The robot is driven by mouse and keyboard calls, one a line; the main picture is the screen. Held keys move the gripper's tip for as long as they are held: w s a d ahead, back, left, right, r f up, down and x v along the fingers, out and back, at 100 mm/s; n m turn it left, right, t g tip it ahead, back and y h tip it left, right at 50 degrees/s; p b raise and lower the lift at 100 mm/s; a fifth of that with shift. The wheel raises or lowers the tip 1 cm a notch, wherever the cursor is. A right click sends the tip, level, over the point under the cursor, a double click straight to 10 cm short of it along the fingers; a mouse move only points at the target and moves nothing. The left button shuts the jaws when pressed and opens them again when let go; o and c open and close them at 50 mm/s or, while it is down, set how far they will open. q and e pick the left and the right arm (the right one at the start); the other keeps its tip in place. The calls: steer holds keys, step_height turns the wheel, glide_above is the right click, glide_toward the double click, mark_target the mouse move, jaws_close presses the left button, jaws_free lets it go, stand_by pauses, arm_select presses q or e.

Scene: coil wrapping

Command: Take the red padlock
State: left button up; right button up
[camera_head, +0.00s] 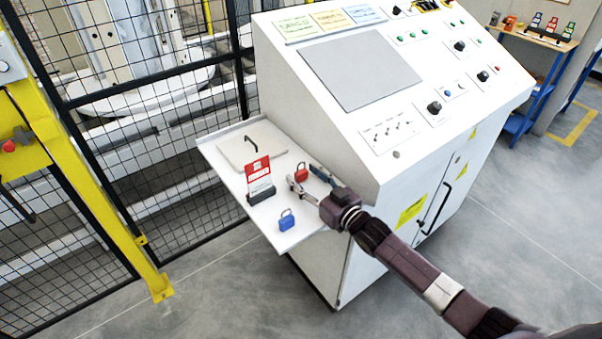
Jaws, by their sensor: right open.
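The red padlock (301,173) stands on the white side shelf (221,163) of the control cabinet. My right gripper (307,175) comes in from the lower right and is open. Its fingers are spread, one on the left and one on the right of the red padlock as seen here. I cannot tell whether a finger touches it. A blue padlock (287,221) lies nearer the front edge of the shelf. My left gripper is not in view.
A red and white tag (259,176) in a dark holder stands left of the gripper. A flat panel with a black handle (250,143) is at the back of the shelf. The white control cabinet (330,142) rises right behind. A black mesh fence (200,111) stands on the left.

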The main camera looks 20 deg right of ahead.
steer(key=shift+w, duration=0.15)
steer(key=c, duration=1.2)
jaws_close()
steer(key=shift+r, duration=0.25)
